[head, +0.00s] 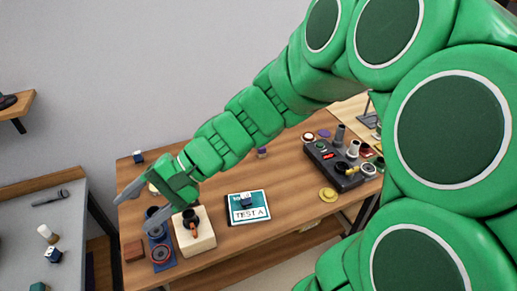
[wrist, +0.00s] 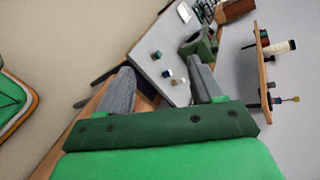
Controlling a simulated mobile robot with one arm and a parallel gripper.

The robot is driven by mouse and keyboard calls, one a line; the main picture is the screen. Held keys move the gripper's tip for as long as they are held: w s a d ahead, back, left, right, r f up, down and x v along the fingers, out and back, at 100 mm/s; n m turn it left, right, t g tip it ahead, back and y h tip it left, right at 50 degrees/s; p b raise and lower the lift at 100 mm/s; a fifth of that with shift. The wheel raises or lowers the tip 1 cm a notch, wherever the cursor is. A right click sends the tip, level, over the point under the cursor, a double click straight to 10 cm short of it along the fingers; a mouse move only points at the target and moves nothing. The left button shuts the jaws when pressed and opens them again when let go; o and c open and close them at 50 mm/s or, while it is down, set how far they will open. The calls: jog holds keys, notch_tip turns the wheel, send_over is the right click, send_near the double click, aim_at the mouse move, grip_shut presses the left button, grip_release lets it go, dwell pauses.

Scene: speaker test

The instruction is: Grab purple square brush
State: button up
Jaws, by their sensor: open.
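My gripper (head: 133,214) is over the left end of the wooden table, with its two grey fingers spread apart. In the wrist view my gripper (wrist: 160,70) is open with nothing between its fingers. A small purple block with a pale part (head: 262,152) stands near the table's back edge, right of my gripper and partly behind my arm. It may be the purple square brush, but it is too small to tell. I cannot make it out in the wrist view.
A pale wooden block with a dark-topped piece (head: 195,238) stands near my gripper. A TEST A card (head: 248,214) lies mid-table with a small cube on it. A black control box (head: 330,165) is to the right. A grey table (head: 70,215) and shelf (head: 17,107) are left.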

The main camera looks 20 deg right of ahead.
jog(key=w+r+m+t+y, duration=0.2)
jog(key=w+m+t+y, duration=0.15)
jog(key=w, duration=0.65)
jog(key=w+d+m+t+h, duration=0.1)
jog(key=w+d+m+t, duration=0.65)
jog(key=w, duration=0.45)
jog(key=m+t+h, duration=0.6)
jog(key=m+h, duration=0.7)
jog(key=m, duration=0.4)
send_over(263, 150)
jog(key=s+a, duration=0.3)
jog(key=a, duration=0.5)
notch_tip(263, 150, down, 20)
jog(key=s+d+f+m+g+h, duration=0.1)
jog(key=d+f, duration=0.1)
jog(key=f, duration=0.1)
jog(key=s+d+f+m+g+h, duration=0.1)
jog(key=d+f, duration=0.2)
jog(key=s+d+f+m+h, duration=0.1)
jog(key=d+f, duration=0.1)
jog(key=f, duration=0.2)
jog(key=shift+s+d+m+g+h, duration=0.1)
jog(key=shift+d+m+g+h, duration=0.15)
jog(key=shift+d+m+g, duration=0.15)
jog(key=shift+a+x, duration=0.2)
jog(key=shift+x, duration=3.65)
jog(key=shift+c, duration=0.2)
